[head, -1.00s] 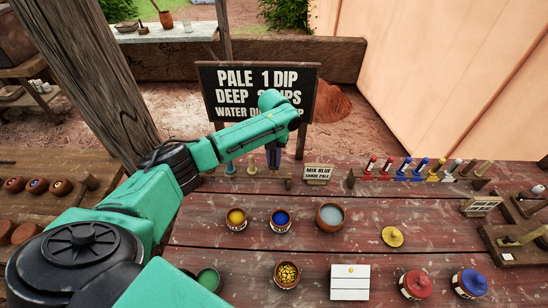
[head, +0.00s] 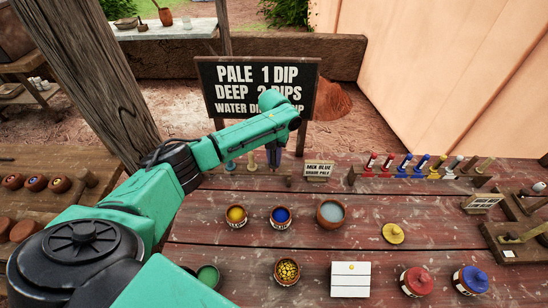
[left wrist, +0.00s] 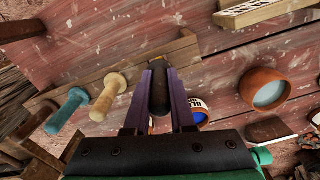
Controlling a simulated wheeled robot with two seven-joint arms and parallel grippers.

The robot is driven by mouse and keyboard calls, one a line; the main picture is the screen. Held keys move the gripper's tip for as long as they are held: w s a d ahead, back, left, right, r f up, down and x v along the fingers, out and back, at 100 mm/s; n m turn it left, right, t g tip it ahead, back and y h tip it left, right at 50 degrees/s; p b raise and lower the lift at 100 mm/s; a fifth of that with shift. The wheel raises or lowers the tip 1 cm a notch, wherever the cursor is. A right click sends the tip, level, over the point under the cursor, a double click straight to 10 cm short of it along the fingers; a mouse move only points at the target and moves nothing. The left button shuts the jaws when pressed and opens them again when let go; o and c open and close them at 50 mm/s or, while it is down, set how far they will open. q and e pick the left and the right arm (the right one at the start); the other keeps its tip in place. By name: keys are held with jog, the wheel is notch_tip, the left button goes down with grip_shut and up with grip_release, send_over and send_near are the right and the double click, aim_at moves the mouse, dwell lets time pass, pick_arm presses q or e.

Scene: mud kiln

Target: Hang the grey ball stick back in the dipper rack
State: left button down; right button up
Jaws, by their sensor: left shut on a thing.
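My left gripper (head: 274,157) reaches over the right end of the low wooden dipper rack (head: 218,178) at the table's back. In the left wrist view its two purple fingers (left wrist: 163,98) are shut on the dark grey ball stick (left wrist: 159,72). The rack (left wrist: 100,78) runs slantwise there, with a teal stick (left wrist: 67,110) and a tan stick (left wrist: 107,97) in it, left of the held stick. The grey stick is in line with the rack's right part. The fingers hide its lower part, so I cannot tell whether it is seated. My right gripper is out of view.
A "MIX BLUE" sign (head: 318,170) stands just right of the rack. Pots of yellow (head: 236,216), blue (head: 281,218) and pale liquid (head: 330,213) stand in front. A rack of coloured sticks (head: 364,176) is farther right. A large sign (head: 258,88) stands behind.

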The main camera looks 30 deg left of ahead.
pick_arm(q)
jog(key=shift+f, duration=0.4)
jog(key=shift+f, duration=0.1)
jog(key=shift+f+b, duration=0.3)
jog(key=shift+c, duration=1)
grip_release()
notch_tip(320, 180, up, 8)
jog(key=p, duration=0.7)
jog(key=shift+f, duration=0.2)
